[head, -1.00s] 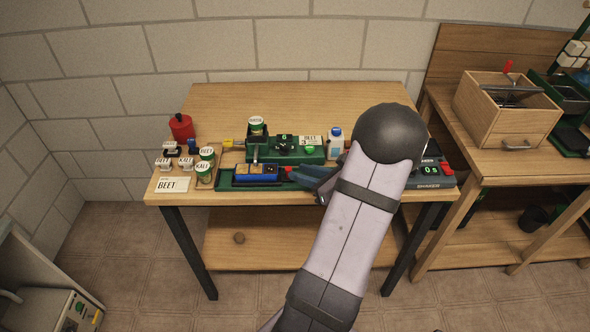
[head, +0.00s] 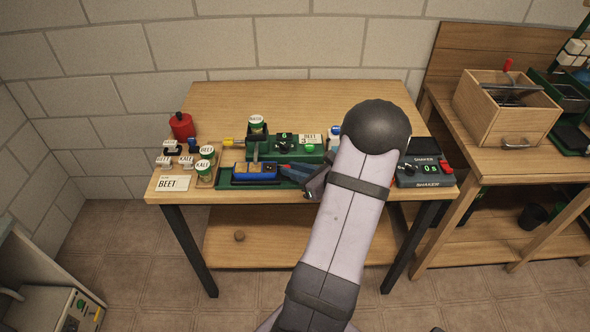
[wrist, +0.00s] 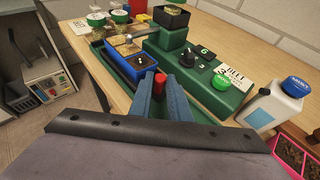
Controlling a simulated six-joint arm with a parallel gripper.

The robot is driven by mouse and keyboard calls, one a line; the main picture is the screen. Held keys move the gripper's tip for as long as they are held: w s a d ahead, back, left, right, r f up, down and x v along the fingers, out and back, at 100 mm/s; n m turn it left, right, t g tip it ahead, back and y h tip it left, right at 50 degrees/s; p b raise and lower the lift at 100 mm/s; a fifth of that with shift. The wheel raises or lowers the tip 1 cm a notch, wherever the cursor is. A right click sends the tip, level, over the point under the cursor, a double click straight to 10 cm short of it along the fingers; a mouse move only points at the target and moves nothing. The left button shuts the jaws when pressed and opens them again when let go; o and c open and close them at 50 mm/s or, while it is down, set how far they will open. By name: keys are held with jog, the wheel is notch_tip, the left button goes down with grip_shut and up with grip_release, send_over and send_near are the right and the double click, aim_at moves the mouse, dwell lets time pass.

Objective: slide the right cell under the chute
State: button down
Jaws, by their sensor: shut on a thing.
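The blue cell tray (head: 240,176) sits in the green track at the table's front; it also shows in the wrist view (wrist: 121,70). Its left and middle cells look tan-filled; the right cell (wrist: 143,62), nearest my gripper, is dark with a few pale specks. A red knob (wrist: 159,80) is at the tray's right end. My gripper (wrist: 161,88) is shut on this knob, fingers on both sides. The chute (head: 256,152) of the green seeder (head: 290,157) reaches down behind the tray, roughly level with the middle cell; its exact outlet is hard to tell.
Labelled jars (head: 204,170) and a BEET card (head: 172,184) stand left of the track. A red bottle (head: 182,127) is at the back left. A white bottle with a blue cap (wrist: 275,105) stands right of the seeder. The shaker (head: 425,172) is at the table's right.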

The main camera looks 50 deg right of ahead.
aim_at(275, 168)
jog(key=w+a+b, duration=0.1)
jog(key=w+a, duration=0.2)
jog(key=shift+s+r, duration=0.1)
jog(key=c, duration=1.9)
grip_release()
jog(key=shift+c, duration=0.2)
jog(key=shift+s+d+r, duration=0.1)
jog(key=shift+s, duration=0.3)
jog(key=shift+b+v, duration=0.6)
jog(key=shift+v, duration=2.55)
